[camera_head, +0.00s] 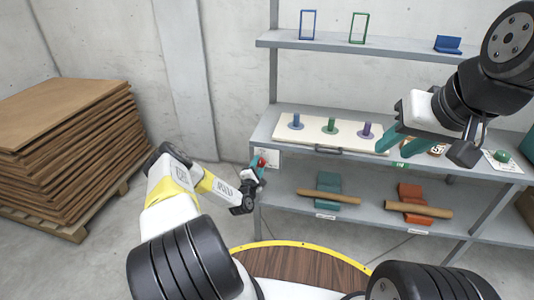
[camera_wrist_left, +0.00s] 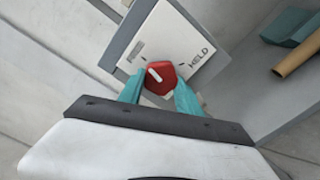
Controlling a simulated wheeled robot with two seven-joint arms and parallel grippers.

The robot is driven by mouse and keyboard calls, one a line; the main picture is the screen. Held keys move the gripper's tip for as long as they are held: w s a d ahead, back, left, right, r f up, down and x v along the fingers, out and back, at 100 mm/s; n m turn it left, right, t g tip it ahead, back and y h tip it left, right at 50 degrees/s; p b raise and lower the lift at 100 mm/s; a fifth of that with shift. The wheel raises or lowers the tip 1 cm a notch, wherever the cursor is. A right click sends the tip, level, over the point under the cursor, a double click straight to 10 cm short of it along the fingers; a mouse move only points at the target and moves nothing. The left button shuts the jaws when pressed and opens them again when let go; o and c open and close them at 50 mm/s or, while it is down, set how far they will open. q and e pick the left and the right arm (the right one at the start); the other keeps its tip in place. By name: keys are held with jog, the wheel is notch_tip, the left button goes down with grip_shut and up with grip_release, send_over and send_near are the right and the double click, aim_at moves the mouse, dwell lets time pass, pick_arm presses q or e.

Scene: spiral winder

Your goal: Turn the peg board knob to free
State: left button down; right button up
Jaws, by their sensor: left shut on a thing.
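The red knob (camera_wrist_left: 160,77) sits on a white plate (camera_wrist_left: 170,28) with a FREE label on the left and a HELD label on the right. The white mark on the knob points up and left, toward the FREE side. My left gripper (camera_wrist_left: 160,92) is shut on the knob, one teal finger on each side; it also shows in the head view (camera_head: 260,169) at the shelf's left front corner. The peg board (camera_head: 312,132) lies on the middle shelf with a blue, a green and a purple peg. My right gripper (camera_head: 402,147) is open and empty near the board's right end.
The lower shelf (camera_head: 345,222) holds teal and orange supports with brown rolls (camera_head: 420,208). The top shelf (camera_head: 400,46) holds two small frames and a blue bracket. A stack of brown sheets (camera_head: 60,140) stands at left. A round wooden table top (camera_head: 300,265) is in front.

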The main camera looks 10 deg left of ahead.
pick_arm(q)
jog(key=shift+f+n, duration=0.1)
jog(key=shift+n, duration=0.9)
jog(key=c, duration=0.8)
grip_release()
jog(key=shift+c, duration=0.2)
jog(key=s, duration=0.8)
jog(key=shift+a, duration=0.15)
